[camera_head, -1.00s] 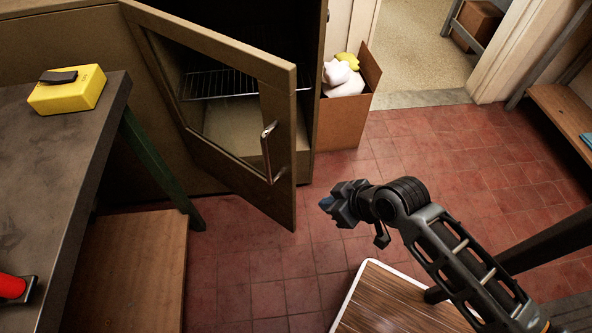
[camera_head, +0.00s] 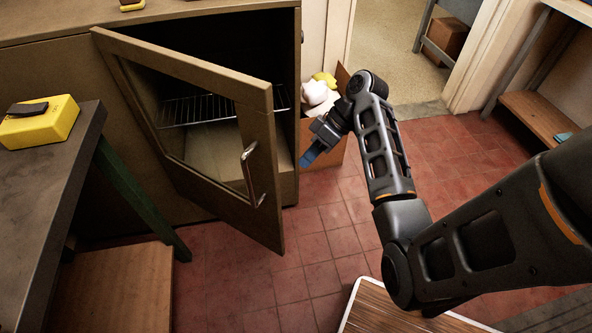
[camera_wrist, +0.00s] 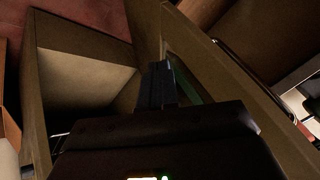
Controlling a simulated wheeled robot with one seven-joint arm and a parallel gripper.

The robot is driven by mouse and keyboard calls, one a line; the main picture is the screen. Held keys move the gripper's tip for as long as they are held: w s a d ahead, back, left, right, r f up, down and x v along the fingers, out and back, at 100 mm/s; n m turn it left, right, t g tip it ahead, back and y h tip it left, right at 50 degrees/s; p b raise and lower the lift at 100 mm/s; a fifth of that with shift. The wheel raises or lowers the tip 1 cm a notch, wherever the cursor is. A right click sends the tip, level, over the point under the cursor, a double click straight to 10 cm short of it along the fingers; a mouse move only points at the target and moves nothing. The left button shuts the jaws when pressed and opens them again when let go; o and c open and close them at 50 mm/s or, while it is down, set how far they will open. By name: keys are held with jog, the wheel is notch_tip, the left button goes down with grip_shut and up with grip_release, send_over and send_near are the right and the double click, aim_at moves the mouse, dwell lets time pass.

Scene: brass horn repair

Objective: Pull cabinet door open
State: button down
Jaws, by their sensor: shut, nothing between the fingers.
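The cabinet door (camera_head: 262,155) is a brown frame with a window opening and stands part-way open, hinged at its left. Its metal handle (camera_head: 250,172) is on the outer face near the free edge. The cabinet (camera_head: 285,150) is open behind it, with a wire rack (camera_head: 205,108) inside. My gripper (camera_head: 305,163) is shut and empty, to the right of the door's free edge and apart from the handle. In the wrist view the shut fingers (camera_wrist: 158,82) point along the inner side of the door frame (camera_wrist: 235,75), with the cabinet interior (camera_wrist: 85,85) to the left.
A cardboard box (camera_head: 322,140) with white and yellow items stands right of the cabinet, behind my arm. A workbench (camera_head: 60,170) with a yellow case (camera_head: 40,122) is at the left. A wood-topped surface (camera_head: 390,315) is in front. Red tiled floor (camera_head: 310,235) is clear before the door.

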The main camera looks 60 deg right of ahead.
jog(key=w+a+f, duration=0.4)
jog(key=a+f, duration=0.3)
jog(key=shift+a+p, duration=0.3)
jog(key=shift+a, duration=0.05)
jog(key=shift+w+a, duration=0.1)
jog(key=w+a+m+p, duration=0.1)
jog(key=w+a+p, duration=0.2)
jog(key=a, duration=1.1)
jog(key=w+a+m+t+h+p, duration=0.1)
jog(key=w+a+p, duration=0.2)
jog(key=w+a, duration=0.4)
jog(key=a, duration=0.7)
jog(key=shift+m+h, duration=0.3)
jog(key=shift+m, duration=0.1)
jog(key=shift+s+d, duration=0.1)
